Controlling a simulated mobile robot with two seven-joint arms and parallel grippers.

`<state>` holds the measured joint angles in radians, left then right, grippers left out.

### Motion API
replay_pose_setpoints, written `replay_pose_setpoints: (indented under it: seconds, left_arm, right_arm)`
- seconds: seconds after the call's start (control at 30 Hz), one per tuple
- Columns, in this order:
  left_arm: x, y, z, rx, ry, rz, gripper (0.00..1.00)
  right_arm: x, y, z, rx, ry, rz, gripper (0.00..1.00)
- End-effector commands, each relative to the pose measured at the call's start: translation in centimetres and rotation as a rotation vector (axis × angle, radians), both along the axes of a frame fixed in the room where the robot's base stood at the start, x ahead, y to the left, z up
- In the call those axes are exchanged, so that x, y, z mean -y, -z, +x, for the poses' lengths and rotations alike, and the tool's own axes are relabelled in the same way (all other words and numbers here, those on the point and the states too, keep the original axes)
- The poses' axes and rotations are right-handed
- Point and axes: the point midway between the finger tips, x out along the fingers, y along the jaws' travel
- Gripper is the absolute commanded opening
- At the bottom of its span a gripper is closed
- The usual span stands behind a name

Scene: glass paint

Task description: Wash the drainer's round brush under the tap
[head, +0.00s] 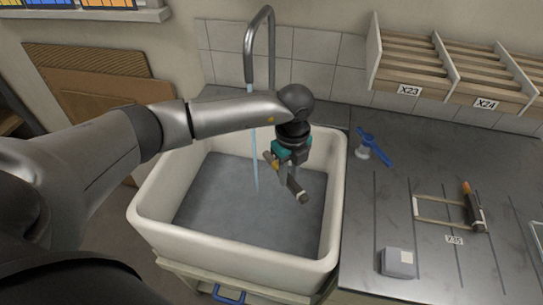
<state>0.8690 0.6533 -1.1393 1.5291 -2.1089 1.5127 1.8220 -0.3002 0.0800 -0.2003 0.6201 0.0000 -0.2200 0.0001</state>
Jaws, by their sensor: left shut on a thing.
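My left gripper (286,172) is over the sink (335,195), pointing down, shut on a dark brush (298,190). The brush is tilted. Its orange-tan end (268,160) points up and left, beside the water stream. Its darker end points down and right. I cannot tell whether the water touches it. The grey tap (249,62) arches over the sink, and a thin blue water stream (254,140) falls from it. A pale wooden frame (416,207), perhaps the drainer, lies on the right counter. My right gripper is not in view.
Another dark brush with an orange tip (472,205) lies at the frame's right end. A blue-handled tool (375,147) lies near the sink's right rim. A grey block (397,262) sits at the counter front. Wooden racks (408,70) hang at back right.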

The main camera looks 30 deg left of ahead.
Motion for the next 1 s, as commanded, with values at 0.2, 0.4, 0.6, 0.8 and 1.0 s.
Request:
replay_pose_setpoints:
  seconds: [0.2,0.4,0.6,0.8,1.0]
  left_arm:
    - [1.3,-1.6,-0.9,0.0,0.003,-0.001,0.0]
    - [2.6,-2.9,-1.8,-0.002,0.003,-0.001,0.0]
    - [3.8,-3.9,-2.5,0.0,0.002,-0.001,0.0]
    - [4.2,-4.0,-2.8,0.0,0.0,-0.001,0.0]
    - [4.1,-3.9,-2.8,0.0,0.001,-0.001,0.0]
  right_arm:
    - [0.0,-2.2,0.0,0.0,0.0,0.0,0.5]
    - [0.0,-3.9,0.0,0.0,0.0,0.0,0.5]
    - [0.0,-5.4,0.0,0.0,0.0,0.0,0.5]
    - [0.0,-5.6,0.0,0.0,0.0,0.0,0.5]
    - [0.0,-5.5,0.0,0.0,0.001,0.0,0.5]
